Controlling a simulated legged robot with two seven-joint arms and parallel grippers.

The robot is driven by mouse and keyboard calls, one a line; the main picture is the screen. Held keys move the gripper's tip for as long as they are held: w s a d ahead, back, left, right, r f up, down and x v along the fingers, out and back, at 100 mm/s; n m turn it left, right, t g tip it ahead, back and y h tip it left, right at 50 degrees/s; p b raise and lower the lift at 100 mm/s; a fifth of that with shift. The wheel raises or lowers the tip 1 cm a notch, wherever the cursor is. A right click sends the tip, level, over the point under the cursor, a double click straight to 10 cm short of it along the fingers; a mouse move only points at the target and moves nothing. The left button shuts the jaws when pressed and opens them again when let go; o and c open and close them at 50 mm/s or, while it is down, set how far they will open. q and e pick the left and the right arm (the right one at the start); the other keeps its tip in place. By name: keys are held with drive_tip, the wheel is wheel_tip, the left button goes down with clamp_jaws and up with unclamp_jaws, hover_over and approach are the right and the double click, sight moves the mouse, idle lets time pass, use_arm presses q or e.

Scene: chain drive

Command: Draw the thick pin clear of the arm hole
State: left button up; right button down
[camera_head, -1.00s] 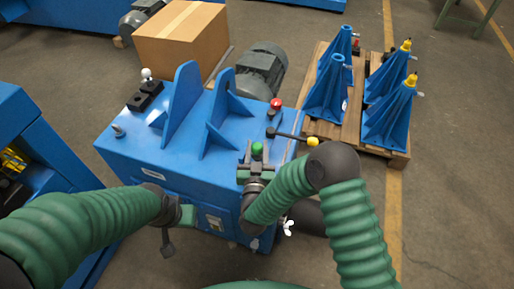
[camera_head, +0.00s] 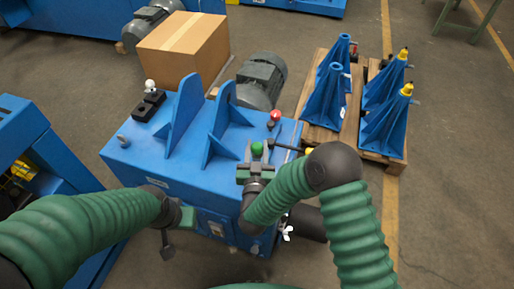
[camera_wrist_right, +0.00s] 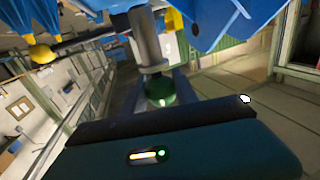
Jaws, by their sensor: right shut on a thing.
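The thick pin is most likely the grey shaft (camera_wrist_right: 148,45) with a green ball knob (camera_wrist_right: 165,92), seen just past my gripper's dark body in the right wrist view. In the head view the green knob (camera_head: 257,148) shows at the front right corner of the blue machine (camera_head: 140,163). My right gripper (camera_head: 255,168) is at this knob and shut on the pin; its fingertips are hard to make out. The arm hole cannot be made out. My left gripper (camera_head: 187,216) is low at the machine's front face, and its jaws are unclear.
A dark lever (camera_head: 288,146) runs right from beside the green knob. A red knob (camera_head: 275,115) stands behind it. Two blue upright plates (camera_head: 184,115) rise from the machine top. A cardboard box (camera_head: 183,48) and a motor (camera_head: 262,80) are behind; pallets with blue stands are right.

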drive_tip(key=shift+r+p, duration=1.65)
drive_tip(key=shift+r, duration=0.75)
